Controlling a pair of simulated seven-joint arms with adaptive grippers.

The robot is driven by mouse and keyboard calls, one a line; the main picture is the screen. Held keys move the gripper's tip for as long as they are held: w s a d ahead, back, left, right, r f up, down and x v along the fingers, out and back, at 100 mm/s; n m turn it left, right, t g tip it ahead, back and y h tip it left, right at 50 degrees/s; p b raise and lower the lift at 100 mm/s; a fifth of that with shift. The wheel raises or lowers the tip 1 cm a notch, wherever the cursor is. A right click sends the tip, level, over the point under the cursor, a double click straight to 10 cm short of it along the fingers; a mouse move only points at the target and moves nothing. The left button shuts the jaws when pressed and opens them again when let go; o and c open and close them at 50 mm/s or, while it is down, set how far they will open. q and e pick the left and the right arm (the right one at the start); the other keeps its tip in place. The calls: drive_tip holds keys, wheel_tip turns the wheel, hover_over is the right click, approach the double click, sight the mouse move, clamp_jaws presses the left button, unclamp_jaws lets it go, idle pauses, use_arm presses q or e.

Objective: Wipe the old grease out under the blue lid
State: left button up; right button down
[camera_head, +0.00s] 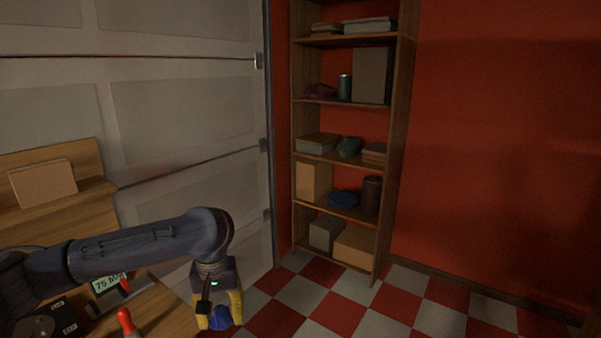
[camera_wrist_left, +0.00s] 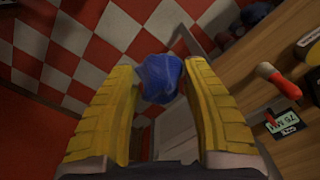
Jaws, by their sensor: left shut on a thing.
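My left gripper (camera_head: 219,316), with yellow fingers, is shut on a crumpled blue cloth (camera_head: 220,319). The cloth shows between the fingertips in the left wrist view (camera_wrist_left: 158,78), held in the air beside the bench's right edge with the checkered floor behind it. I cannot make out a blue lid or grease for sure. A small blue thing (camera_wrist_left: 256,13) shows at the top of the left wrist view. My right gripper is not in view.
The wooden bench (camera_head: 165,312) bears a red-handled tool (camera_head: 127,320) and a label reading "75 MM" (camera_head: 109,283). A cardboard box (camera_head: 43,184) rests on a ledge behind. A loaded shelf unit (camera_head: 400,130) stands further back. The checkered floor (camera_head: 350,308) is clear.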

use_arm(q)
drive_tip(key=s+a+f+m, duration=0.2)
drive_tip(key=s, duration=0.7)
drive_tip(key=shift+s+f, duration=0.3)
drive_tip(key=shift+f, duration=0.05)
drive_tip(key=shift+a, duration=0.15)
